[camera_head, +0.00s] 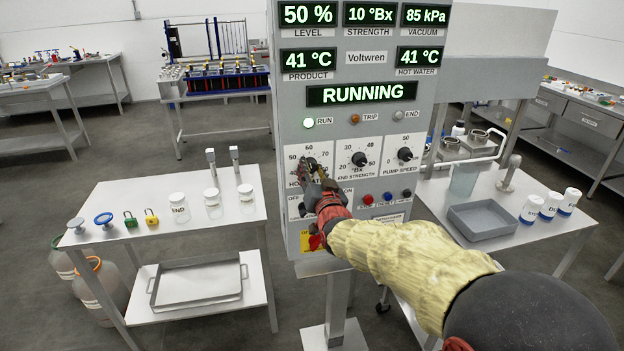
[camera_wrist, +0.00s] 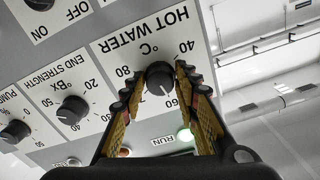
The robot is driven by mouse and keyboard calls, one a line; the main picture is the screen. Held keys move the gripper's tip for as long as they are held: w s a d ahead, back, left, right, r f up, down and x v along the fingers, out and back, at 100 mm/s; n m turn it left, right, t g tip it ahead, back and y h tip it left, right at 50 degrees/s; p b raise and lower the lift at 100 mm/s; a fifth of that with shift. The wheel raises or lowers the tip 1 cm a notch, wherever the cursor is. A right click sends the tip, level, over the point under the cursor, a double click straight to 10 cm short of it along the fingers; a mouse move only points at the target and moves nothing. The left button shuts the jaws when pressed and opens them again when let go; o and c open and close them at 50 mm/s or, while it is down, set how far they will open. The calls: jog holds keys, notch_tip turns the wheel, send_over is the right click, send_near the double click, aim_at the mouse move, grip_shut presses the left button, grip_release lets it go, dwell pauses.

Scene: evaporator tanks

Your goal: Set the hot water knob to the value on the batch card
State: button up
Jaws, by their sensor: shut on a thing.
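The hot water knob (camera_wrist: 160,82) is a black dial with a white pointer mark, on a white plate marked in °C. The plate appears upside down in the wrist view, with 40, 60 and 80 legible. My gripper (camera_wrist: 157,72) has its two fingers on either side of the knob, shut on it. In the head view, my gripper (camera_head: 312,170) reaches the panel (camera_head: 345,130) and covers most of the hot water knob. The exact pointer reading is hard to tell. The HOT WATER display (camera_head: 419,56) reads 41 °C. I cannot make out a batch card.
The end strength knob (camera_head: 359,159) and pump speed knob (camera_head: 405,154) sit just right of my gripper. Small coloured buttons (camera_head: 387,197) are below. A table with jars (camera_head: 213,203) stands left; another with a grey tray (camera_head: 484,222) stands right. The display reads RUNNING (camera_head: 362,93).

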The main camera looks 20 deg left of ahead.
jog(key=m+b, duration=0.5)
jog(key=m, duration=0.2)
jog(key=shift+f+m, duration=0.1)
jog(key=shift+m, duration=0.3)
dwell(0.4)
jog(key=o, duration=1.2)
jog(key=v, duration=1.2)
jog(key=shift+s+a, duration=0.1)
